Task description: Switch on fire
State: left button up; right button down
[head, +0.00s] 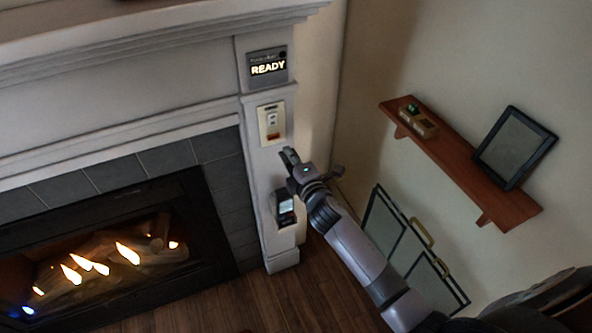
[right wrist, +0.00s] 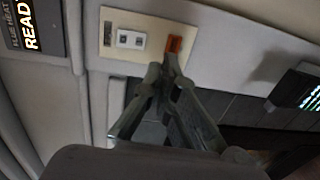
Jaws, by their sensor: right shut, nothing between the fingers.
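The fireplace (head: 110,255) is at the left of the head view, with several small flames (head: 90,265) among its logs. A cream switch plate (head: 262,136) is on the white pillar to its right. In the right wrist view the plate (right wrist: 109,36) carries a white switch (right wrist: 131,39) and an orange switch (right wrist: 174,45). My right gripper (head: 288,157) is just below the plate. Its fingers are shut and empty, and in the right wrist view the fingertips (right wrist: 169,66) appear at the lower edge of the orange switch; I cannot tell whether they touch. My left gripper is not in view.
A lit READY panel (head: 268,67) is above the plate. A small device with a screen (head: 285,205) is lower on the pillar. A wooden shelf (head: 455,160) with a dark frame (head: 513,147) is on the right wall. Folded panels (head: 385,225) stand below it.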

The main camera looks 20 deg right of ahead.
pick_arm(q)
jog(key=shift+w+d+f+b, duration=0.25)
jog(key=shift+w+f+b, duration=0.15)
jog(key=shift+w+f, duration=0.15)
pick_arm(e)
jog(key=s, duration=0.5)
jog(key=shift+f, duration=0.1)
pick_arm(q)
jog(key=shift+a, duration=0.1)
pick_arm(e)
jog(key=shift+f, duration=0.1)
